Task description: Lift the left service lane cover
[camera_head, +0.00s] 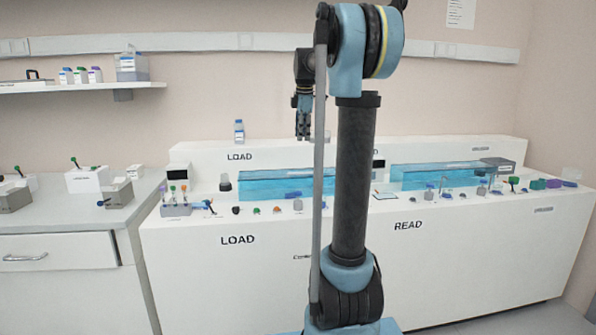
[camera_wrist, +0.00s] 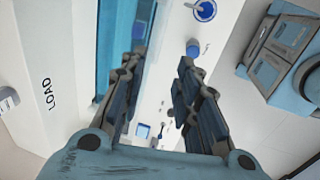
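The left service lane cover (camera_head: 262,187) is a long translucent blue box on the white bench, behind the LOAD label. My arm column hides its right part. A similar blue cover (camera_head: 420,177) stands to the right. My gripper (camera_head: 303,132) hangs fingers down above the left cover, apart from it. In the wrist view my gripper (camera_wrist: 163,58) has its two fingers spread with nothing held between them. A blue surface (camera_wrist: 115,30), apparently the left cover, lies beside the left finger there.
A tube rack (camera_head: 176,205) stands left of the cover. Several small coloured items line the bench front. A blue-capped bottle (camera_head: 239,131) stands on the raised back ledge. A side counter (camera_head: 60,222) with boxes is at the left.

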